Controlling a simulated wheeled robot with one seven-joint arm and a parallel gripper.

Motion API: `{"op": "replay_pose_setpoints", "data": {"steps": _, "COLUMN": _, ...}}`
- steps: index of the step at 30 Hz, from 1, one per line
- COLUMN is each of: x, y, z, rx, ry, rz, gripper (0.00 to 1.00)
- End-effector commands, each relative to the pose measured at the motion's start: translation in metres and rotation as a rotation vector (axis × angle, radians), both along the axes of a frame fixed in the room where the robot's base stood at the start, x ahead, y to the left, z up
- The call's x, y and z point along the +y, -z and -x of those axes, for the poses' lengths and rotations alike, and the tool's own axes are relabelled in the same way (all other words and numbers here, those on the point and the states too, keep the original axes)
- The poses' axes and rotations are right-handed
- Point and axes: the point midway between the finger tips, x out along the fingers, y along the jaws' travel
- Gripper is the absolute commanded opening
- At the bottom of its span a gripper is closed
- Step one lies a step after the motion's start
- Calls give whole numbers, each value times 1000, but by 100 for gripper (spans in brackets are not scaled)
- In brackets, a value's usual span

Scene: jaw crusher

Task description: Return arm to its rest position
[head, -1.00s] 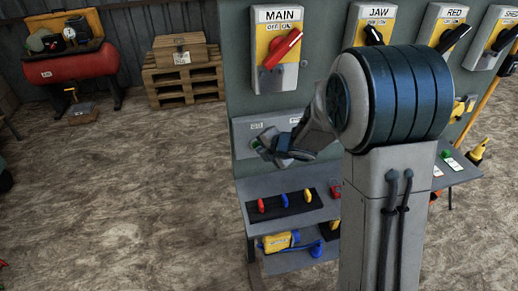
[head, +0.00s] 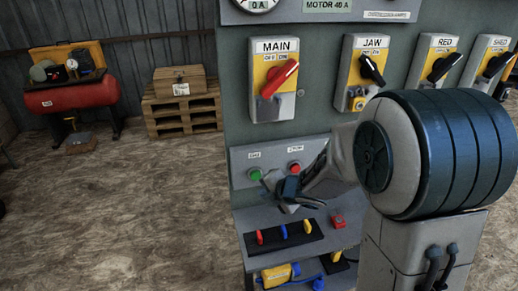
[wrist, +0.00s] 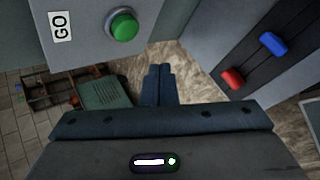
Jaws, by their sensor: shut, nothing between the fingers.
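My gripper (head: 290,190) is in front of the lower part of the button panel (head: 272,153), above the grey shelf (head: 340,222). In the wrist view its two dark fingers (wrist: 158,86) lie together with nothing between them. The green GO button (head: 254,175) is just left of my gripper in the head view, and it shows large at the top of the wrist view (wrist: 123,25). A red button (head: 294,167) is just above my gripper. My gripper appears apart from both buttons.
MAIN (head: 274,80), JAW (head: 365,75), RED and SHED switches line the cabinet above. Red, blue and yellow pieces stand on a black strip (head: 270,243) on the shelf.

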Motion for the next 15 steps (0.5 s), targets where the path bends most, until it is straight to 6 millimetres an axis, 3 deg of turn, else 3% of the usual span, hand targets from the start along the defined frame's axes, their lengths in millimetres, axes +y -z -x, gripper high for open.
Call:
{"op": "replay_pose_setpoints", "data": {"steps": 3, "x": 0, "y": 0, "z": 0, "rx": 0, "ry": 0, "rz": 0, "gripper": 0}}
{"op": "replay_pose_setpoints", "data": {"steps": 5, "x": -10, "y": -8, "z": -2, "rx": 8, "ry": 74, "rz": -12, "gripper": 0}}
{"op": "replay_pose_setpoints", "data": {"steps": 10, "x": -69, "y": -42, "z": 1, "rx": 81, "ry": 513, "rz": -115, "gripper": 0}}
{"op": "replay_pose_setpoints", "data": {"steps": 15, "x": -131, "y": -69, "z": 43, "rx": 222, "ry": 1057, "rz": -314, "gripper": 0}}
